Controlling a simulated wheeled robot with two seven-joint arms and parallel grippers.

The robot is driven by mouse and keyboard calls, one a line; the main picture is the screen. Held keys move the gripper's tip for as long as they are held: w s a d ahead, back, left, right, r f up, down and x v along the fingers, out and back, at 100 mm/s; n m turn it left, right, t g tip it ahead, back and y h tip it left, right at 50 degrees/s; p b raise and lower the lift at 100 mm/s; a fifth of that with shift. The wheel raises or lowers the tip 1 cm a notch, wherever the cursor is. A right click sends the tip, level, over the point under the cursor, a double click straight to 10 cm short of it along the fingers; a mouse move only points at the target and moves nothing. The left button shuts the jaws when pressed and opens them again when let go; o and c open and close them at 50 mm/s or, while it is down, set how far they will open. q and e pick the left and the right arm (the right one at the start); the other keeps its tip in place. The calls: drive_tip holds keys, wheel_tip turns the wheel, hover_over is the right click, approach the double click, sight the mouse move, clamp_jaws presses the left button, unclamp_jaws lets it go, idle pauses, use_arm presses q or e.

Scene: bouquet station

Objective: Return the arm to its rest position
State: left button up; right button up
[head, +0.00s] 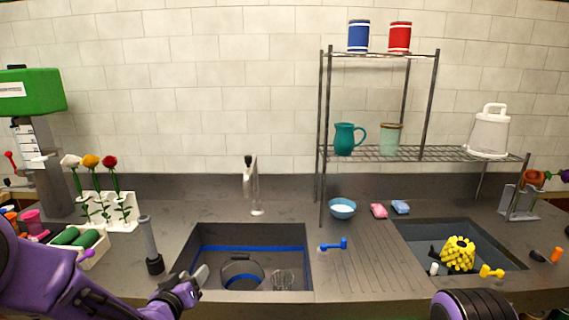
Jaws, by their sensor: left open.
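My left gripper (190,282) is at the end of the purple arm that comes in from the lower left. It is open and nothing shows between its fingers. It is over the left front edge of the left sink (210,237), with a grey pot (241,272) and a clear glass (283,279) beyond it in the basin. My right gripper is not in view; only a purple and black part of my body shows at the bottom right.
A dark upright tool (153,245) stands just left of the left sink. White, orange and red flowers (92,162) stand in a white rack. A wire shelf (402,154) holds a teal pitcher (344,139). A yellow object (458,252) is in the right sink. The ribbed drainboard (360,270) is mostly clear.

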use_arm(q)
drive_tip(key=s+a+f+n+g+y, duration=0.25)
drive_tip(key=s+f, duration=0.55)
drive_tip(key=f, duration=0.5)
drive_tip(key=s+a+f+g, duration=0.1)
drive_tip(key=s+f+g, duration=0.2)
drive_tip(key=s, duration=0.7)
drive_tip(key=s+a+f+g+y, duration=0.1)
drive_tip(key=s+a+f+g, duration=0.1)
drive_tip(key=s+f, duration=0.6)
drive_tip(key=s+a+f+g+y, duration=0.1)
drive_tip(key=s+f+g, duration=0.3)
drive_tip(key=s, duration=0.8)
wheel_tip(320, 180, down, 2)
drive_tip(key=shift+s+a+f+n+b, duration=0.2)
drive_tip(key=shift+a+n+b, duration=0.1)
drive_tip(key=shift+a+n, duration=0.2)
